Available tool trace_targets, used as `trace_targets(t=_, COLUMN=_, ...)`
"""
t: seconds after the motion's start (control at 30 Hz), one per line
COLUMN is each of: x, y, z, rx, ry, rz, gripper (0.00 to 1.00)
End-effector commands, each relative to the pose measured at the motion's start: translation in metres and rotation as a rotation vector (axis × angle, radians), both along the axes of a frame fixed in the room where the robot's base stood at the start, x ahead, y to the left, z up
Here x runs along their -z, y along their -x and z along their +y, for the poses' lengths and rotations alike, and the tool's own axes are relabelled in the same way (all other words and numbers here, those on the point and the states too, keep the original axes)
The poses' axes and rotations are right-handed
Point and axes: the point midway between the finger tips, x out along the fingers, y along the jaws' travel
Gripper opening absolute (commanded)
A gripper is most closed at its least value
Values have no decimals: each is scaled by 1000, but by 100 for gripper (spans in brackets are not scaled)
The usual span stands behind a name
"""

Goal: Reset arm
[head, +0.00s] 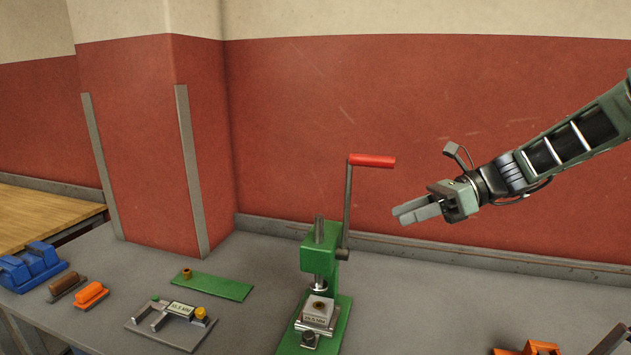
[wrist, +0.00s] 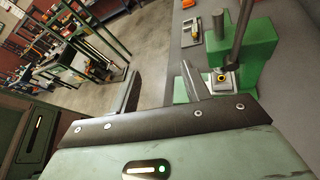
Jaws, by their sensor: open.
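My gripper (head: 414,211) is in the air to the right of the green press (head: 320,262) in the head view, near the level of its red-handled lever (head: 372,160). The lever stands upright with the red grip pointing right. The gripper is open and empty, and apart from the press. In the wrist view the two fingers of my gripper (wrist: 162,92) stand apart with the floor showing between them. The press (wrist: 258,50) is just right of them there. A small pale block with a brass-coloured ring (head: 319,306) sits on the press base.
The grey bench (head: 235,318) holds a fixture with a small display (head: 180,309), a green plate (head: 215,286), an orange piece (head: 90,293), a brown piece (head: 66,284) and a blue holder (head: 30,266). Orange parts (head: 538,348) lie at the front right. A red wall (head: 290,120) rises behind.

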Motion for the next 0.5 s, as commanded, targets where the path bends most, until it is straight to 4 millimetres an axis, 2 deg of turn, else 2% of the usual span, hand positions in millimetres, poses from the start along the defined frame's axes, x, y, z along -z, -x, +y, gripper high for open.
trace_targets(t=0.03, x=16, y=28, z=27, rx=-115, ry=84, rz=-78, gripper=47)
trace_targets(t=0.1, x=35, y=68, z=54, rx=-288, ry=197, rz=-210, gripper=47)
trace_targets(t=0.17, x=52, y=105, z=71, rx=-459, ry=287, rz=-340, gripper=47)
trace_targets(t=0.2, x=64, y=132, z=79, rx=-585, ry=342, rz=-435, gripper=47)
trace_targets(t=0.3, x=90, y=192, z=87, rx=-920, ry=450, rz=-686, gripper=47)
trace_targets(t=0.4, x=110, y=242, z=82, rx=-1263, ry=508, rz=-939, gripper=47)
trace_targets(t=0.5, x=125, y=278, z=70, rx=-1577, ry=518, rz=-1164, gripper=47)
